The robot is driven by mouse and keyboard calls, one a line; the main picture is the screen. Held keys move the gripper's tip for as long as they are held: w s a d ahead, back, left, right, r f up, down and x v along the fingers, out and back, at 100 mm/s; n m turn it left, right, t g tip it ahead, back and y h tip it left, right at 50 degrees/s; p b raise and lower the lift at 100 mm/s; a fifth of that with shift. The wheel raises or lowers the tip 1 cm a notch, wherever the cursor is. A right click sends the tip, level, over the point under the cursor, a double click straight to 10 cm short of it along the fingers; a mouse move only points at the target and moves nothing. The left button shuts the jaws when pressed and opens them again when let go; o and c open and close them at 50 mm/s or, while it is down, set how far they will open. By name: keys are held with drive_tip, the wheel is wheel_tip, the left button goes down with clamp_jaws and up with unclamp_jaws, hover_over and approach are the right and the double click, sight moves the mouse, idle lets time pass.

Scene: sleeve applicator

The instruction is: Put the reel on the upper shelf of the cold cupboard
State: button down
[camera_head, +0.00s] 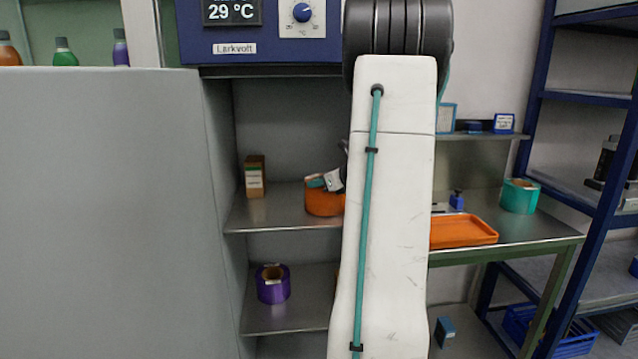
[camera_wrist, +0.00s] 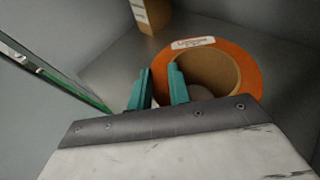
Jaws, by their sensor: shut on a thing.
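The orange reel (camera_head: 322,204) is at the upper shelf (camera_head: 285,200) of the open cupboard, its round opening facing up. My gripper (camera_head: 317,183) reaches into the cupboard and is shut on the reel's wall. In the wrist view, one teal finger of my gripper (camera_wrist: 159,75) is inside the hole of the orange reel (camera_wrist: 245,64) and the other is outside its rim. A pale label lies on the rim. The reel looks flat and at shelf height; I cannot tell whether it touches the shelf. My arm hides the cupboard's right side.
A small brown box (camera_head: 254,177) stands at the upper shelf's back left; it also shows in the wrist view (camera_wrist: 152,14). A purple reel (camera_head: 272,284) sits on the lower shelf. An orange tray (camera_head: 465,232) and a teal reel (camera_head: 519,196) are on the bench at right.

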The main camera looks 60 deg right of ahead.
drive_tip(key=c, duration=1.3)
unclamp_jaws()
drive_tip(key=v, duration=1.2)
drive_tip(key=w+a+n+g+y, duration=0.35)
drive_tip(key=a+n, duration=0.45)
drive_tip(key=a, duration=0.8)
drive_tip(key=w+a+n+g+y, duration=0.35)
drive_tip(key=a+n, duration=0.55)
drive_tip(key=a, duration=0.7)
drive_tip(key=s+a+f+n+g+h, duration=0.1)
drive_tip(key=s+a+n+g, duration=0.4)
drive_tip(key=a+n, duration=0.55)
drive_tip(key=s+a+f+n+h, duration=0.2)
drive_tip(key=s+a+n+h, duration=0.2)
drive_tip(key=s+n, duration=0.5)
drive_tip(key=shift+s+a+f, duration=0.3)
drive_tip(key=shift+s+a, duration=0.15)
drive_tip(key=shift+a, duration=0.35)
